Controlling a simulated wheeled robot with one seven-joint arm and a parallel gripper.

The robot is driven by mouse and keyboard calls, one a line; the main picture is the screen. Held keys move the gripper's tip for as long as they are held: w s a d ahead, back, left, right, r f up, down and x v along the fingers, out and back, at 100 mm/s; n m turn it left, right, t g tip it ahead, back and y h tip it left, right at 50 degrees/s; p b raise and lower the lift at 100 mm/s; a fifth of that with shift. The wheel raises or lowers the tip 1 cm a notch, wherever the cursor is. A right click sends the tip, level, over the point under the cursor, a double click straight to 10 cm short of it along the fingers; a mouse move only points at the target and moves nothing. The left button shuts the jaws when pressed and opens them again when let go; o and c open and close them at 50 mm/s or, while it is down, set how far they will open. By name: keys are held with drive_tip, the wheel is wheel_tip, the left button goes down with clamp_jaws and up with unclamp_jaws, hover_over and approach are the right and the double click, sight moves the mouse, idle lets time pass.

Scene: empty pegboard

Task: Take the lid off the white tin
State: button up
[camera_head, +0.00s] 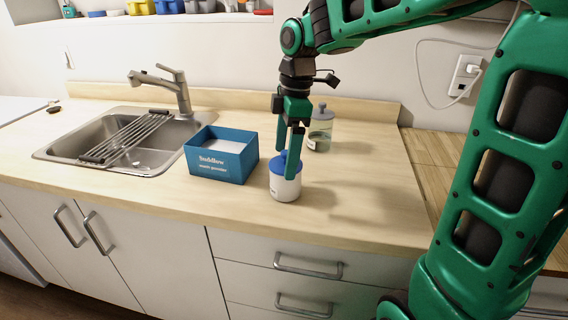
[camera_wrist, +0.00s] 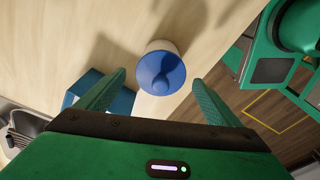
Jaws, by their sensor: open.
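The white tin (camera_head: 284,187) stands upright on the wooden counter, with a blue lid (camera_head: 279,163) on top. In the wrist view the blue lid (camera_wrist: 161,72) has a round knob and covers most of the tin; a strip of the white side (camera_wrist: 160,45) shows beyond it. My gripper (camera_head: 291,160) is green and points down at the tin. Its fingers partly hide the lid in the head view. In the wrist view my gripper (camera_wrist: 160,82) is open, with a finger to either side of the lid and a visible gap to each.
A blue open box (camera_head: 221,163) stands close to the left of the tin. A glass jar with a grey lid (camera_head: 320,130) stands behind it to the right. A sink (camera_head: 150,150) with a rack and tap is further left. The counter to the right is clear.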

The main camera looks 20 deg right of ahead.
drive_tip(key=c, duration=1.1)
drive_tip(key=shift+r, duration=0.1)
